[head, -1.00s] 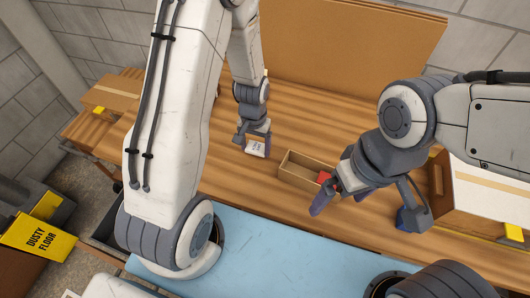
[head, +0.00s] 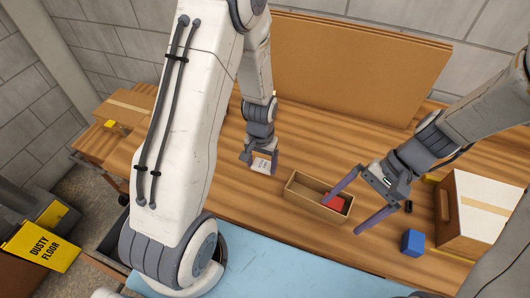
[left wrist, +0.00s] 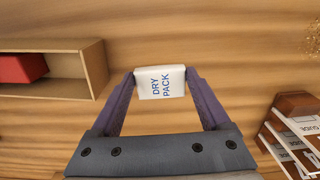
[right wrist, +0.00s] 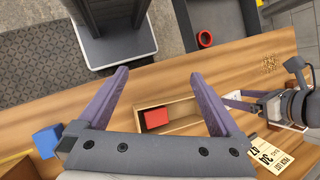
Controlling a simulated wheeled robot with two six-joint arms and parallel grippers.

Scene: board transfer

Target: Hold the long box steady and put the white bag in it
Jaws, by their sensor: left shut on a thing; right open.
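The white bag (head: 261,166), marked "DRY PACK", is between the fingers of my left gripper (head: 260,168). In the left wrist view my left gripper is shut on the bag (left wrist: 160,82). The long box (head: 300,205) is an open-topped cardboard box on the wooden table, just right of the bag. A red block (head: 334,201) lies inside its right end. The box (right wrist: 181,127) and red block (right wrist: 156,118) also show in the right wrist view. My right gripper (head: 357,209) is open, with its fingers around the box's right end; I cannot tell whether they touch it.
A blue block (head: 413,243) lies right of my right gripper. A taped carton (head: 482,215) stands at the right, and another carton (head: 128,104) at the far left. A tall brown board (head: 350,70) stands along the back.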

